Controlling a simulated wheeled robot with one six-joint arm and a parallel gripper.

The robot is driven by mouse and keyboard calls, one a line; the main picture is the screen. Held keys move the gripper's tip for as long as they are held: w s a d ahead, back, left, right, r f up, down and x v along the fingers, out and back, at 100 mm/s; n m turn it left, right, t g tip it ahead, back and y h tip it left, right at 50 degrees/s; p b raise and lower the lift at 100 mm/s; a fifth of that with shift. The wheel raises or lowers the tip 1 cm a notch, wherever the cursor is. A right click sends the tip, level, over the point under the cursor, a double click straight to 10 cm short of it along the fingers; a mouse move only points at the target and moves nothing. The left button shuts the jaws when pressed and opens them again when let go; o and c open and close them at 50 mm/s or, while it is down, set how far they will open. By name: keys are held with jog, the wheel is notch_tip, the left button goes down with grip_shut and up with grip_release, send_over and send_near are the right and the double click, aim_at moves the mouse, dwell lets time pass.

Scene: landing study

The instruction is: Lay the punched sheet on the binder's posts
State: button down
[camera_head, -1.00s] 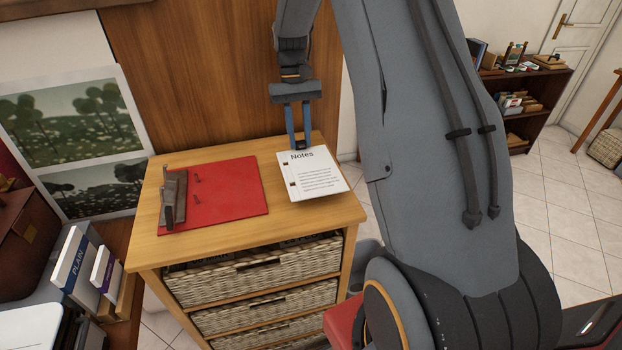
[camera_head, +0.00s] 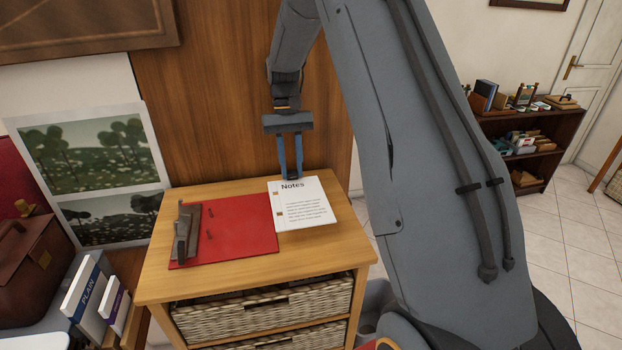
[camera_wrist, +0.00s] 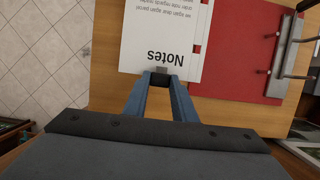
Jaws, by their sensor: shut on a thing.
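The punched sheet (camera_head: 305,208), white and headed "Notes", has punch marks along its left side. My gripper (camera_head: 291,176) is shut on its top edge; the wrist view shows the grip beside the heading (camera_wrist: 162,72). The red binder (camera_head: 245,232) lies open on the cabinet top, left of the sheet. Two short posts (camera_head: 210,235) stand up from it, beside a dark metal clamp bar (camera_head: 187,235). The sheet's left edge overlaps the binder's right edge in view, with the posts clear of it. I cannot tell the sheet's exact height above the top.
The wooden cabinet (camera_head: 325,248) has wicker drawers (camera_head: 262,308) below and bare top to the right of the binder. A wood panel (camera_head: 225,100) stands behind it. Books (camera_head: 88,290) and a brown bag (camera_head: 30,252) are at the left.

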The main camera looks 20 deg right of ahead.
jog(key=w+a, duration=0.1)
jog(key=a, duration=0.4)
jog(key=w+a+b, duration=0.1)
jog(key=w+a, duration=0.1)
jog(key=a, duration=0.4)
jog(key=w+a, duration=0.1)
jog(key=a, duration=0.4)
jog(key=shift+w+a+r+b, duration=0.2)
jog(key=shift+w+a+b, duration=0.15)
jog(key=shift+w+a, duration=0.05)
jog(key=shift+a+f, duration=0.1)
jog(key=shift+f, duration=0.15)
jog(key=shift+f+b, duration=1.15)
jog(key=shift+f, duration=1.1)
jog(key=shift+f, duration=0.35)
jog(key=c, duration=1.2)
grip_release()
jog(key=shift+f, duration=0.1)
jog(key=shift+o, duration=0.2)
